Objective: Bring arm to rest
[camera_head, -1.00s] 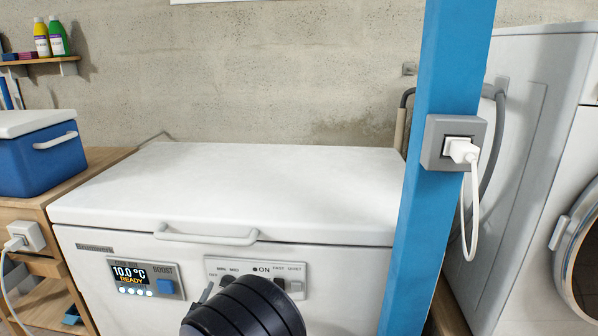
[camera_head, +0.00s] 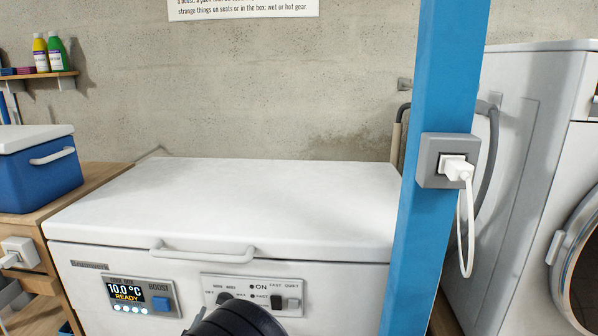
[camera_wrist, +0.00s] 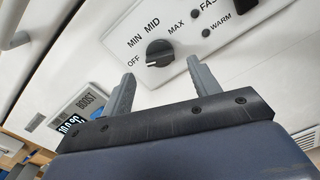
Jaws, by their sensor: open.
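My gripper (camera_wrist: 160,88) shows in the wrist view with its two grey fingers apart and nothing between them. It points at the freezer's control panel, with the black dial (camera_wrist: 159,53) just beyond the fingertips, and seems clear of it. The dial's marks read OFF, MIN, MID and MAX. In the head view a dark rounded part of my arm (camera_head: 238,322) is at the bottom edge, in front of the white chest freezer (camera_head: 240,205). The fingers are out of sight there. The freezer's lid is shut, and its display (camera_head: 138,295) reads 10.0 °C READY.
A blue post (camera_head: 435,190) with a socket and white plug (camera_head: 457,168) stands right of the freezer. A washing machine (camera_head: 525,170) is at the far right. A blue cool box (camera_head: 40,165) sits on a wooden unit at left. The lid top is clear.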

